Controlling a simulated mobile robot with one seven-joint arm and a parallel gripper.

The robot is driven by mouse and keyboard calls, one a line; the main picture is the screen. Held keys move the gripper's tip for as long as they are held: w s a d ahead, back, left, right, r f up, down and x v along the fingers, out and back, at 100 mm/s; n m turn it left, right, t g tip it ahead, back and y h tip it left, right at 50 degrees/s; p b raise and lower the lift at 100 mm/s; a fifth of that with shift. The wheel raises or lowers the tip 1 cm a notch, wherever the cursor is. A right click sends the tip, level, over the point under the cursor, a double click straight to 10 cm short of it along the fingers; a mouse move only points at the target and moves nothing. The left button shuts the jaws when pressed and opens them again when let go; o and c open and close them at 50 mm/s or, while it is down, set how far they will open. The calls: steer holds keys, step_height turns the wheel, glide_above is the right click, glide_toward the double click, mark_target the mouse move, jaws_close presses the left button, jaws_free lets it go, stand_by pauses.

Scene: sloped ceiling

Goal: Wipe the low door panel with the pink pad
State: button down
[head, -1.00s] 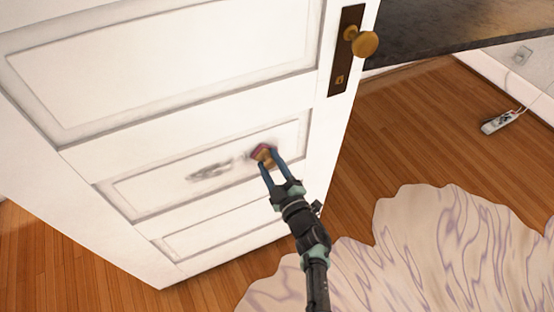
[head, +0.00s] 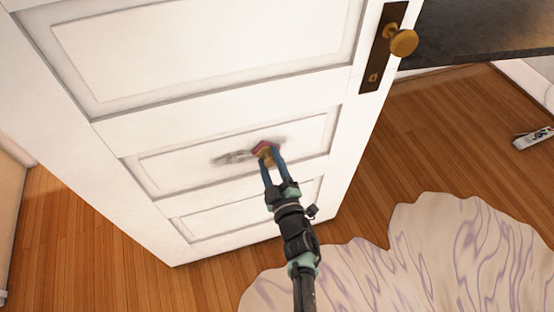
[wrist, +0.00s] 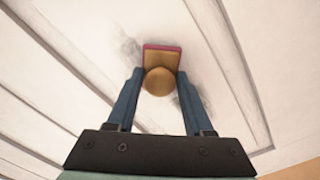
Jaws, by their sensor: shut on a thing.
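The white door stands in front of me, and its low panel (head: 180,170) carries a grey smudge (head: 232,157). My gripper (head: 270,162) is shut on the pink pad (head: 261,148), which has a round tan knob as its grip. In the wrist view the blue fingers of my gripper (wrist: 159,90) hold the tan knob, with the pink-edged pad (wrist: 161,48) beyond it at the panel. The pad appears to be against the panel, but exact contact cannot be told. Grey marks (wrist: 130,48) show around the pad, and the patch under it is hidden.
A brass door knob (head: 403,42) sticks out from a dark plate at the door's right edge. A pale, purple-veined rug (head: 440,250) lies on the wood floor (head: 390,150) at lower right. A white power strip (head: 533,138) lies at far right.

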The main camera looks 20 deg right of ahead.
steer(key=shift+a+b, duration=1.3)
steer(key=shift+a, duration=2.05)
steer(key=shift+w+a+f+b, duration=0.15)
steer(key=shift+a+f+b, duration=0.05)
steer(key=shift+a+b, duration=0.75)
steer(key=shift+w+a+r+b, duration=0.1)
steer(key=shift+a+r+b, duration=0.1)
steer(key=shift+a+b, duration=1.05)
steer(key=a+b, duration=0.2)
steer(key=b, duration=0.3)
steer(key=shift+f+b, duration=0.1)
steer(key=shift+b, duration=0.3)
steer(key=a+b, duration=0.1)
steer(key=b, duration=0.1)
steer(key=shift+b, duration=0.35)
steer(key=shift+a, duration=0.1)
